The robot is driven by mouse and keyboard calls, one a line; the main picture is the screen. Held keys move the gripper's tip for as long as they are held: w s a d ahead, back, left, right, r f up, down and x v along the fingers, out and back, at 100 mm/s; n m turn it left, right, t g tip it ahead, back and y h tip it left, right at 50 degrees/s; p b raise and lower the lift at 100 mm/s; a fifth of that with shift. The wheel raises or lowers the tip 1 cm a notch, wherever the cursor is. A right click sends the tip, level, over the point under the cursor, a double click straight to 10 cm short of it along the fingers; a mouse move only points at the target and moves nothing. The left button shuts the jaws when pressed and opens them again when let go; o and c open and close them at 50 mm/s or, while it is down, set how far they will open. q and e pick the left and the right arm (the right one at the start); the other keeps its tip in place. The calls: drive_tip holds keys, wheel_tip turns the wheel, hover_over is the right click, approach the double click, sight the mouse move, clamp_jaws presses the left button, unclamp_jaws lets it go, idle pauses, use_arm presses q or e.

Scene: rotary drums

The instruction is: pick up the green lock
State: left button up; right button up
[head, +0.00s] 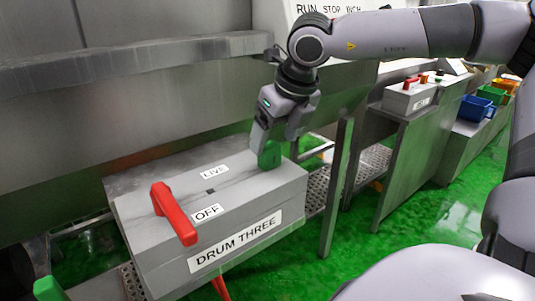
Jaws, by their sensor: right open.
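The green lock (270,155) sits at the back right edge of the grey box labelled DRUM THREE (160,235). My right gripper (272,140) points down at the lock from above and is open. Its fingertips are right at the lock's top, and one finger partly covers it. I cannot tell whether they touch. My left gripper is not in view.
A red lever (174,214) lies on the box top beside the LIVE and OFF labels. A metal post (337,190) stands right of the box. A green object (48,290) shows at the bottom left. Blue (474,108) and green (491,93) bins stand far right.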

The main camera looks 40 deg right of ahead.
sight(271, 145)
drive_tip(key=shift+p+x, duration=0.45)
drive_tip(key=shift+x, duration=1.9)
drive_tip(key=shift+w+r, duration=0.15)
drive_tip(key=c, duration=1.1)
